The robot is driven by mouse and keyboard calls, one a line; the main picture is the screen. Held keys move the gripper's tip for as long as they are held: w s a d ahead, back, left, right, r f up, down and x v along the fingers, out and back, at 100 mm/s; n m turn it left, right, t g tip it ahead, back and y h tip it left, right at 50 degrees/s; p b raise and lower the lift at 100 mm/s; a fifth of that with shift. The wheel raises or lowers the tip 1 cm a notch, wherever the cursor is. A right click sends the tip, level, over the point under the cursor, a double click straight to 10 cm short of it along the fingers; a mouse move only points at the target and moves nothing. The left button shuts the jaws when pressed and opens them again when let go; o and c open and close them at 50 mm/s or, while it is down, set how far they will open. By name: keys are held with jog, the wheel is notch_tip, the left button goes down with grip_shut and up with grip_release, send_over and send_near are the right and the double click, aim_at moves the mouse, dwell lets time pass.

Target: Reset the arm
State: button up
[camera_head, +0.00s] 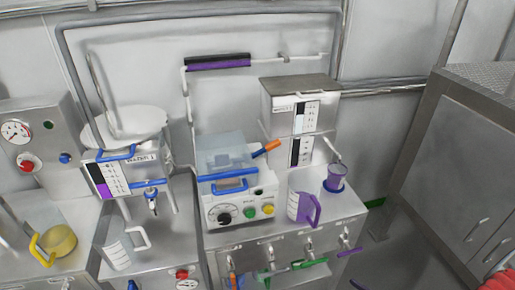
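My gripper does not show in the head view, and I see no clear part of my arm. Whether it is open or shut is hidden from me. A red ribbed shape (499,281) is cut off at the lower right corner; I cannot tell what it is.
A blue-handled tank (128,172), a clear jug (118,253) and a yellow cup (59,240) stand left. A steel cabinet (450,150) stands right; floor shows between.

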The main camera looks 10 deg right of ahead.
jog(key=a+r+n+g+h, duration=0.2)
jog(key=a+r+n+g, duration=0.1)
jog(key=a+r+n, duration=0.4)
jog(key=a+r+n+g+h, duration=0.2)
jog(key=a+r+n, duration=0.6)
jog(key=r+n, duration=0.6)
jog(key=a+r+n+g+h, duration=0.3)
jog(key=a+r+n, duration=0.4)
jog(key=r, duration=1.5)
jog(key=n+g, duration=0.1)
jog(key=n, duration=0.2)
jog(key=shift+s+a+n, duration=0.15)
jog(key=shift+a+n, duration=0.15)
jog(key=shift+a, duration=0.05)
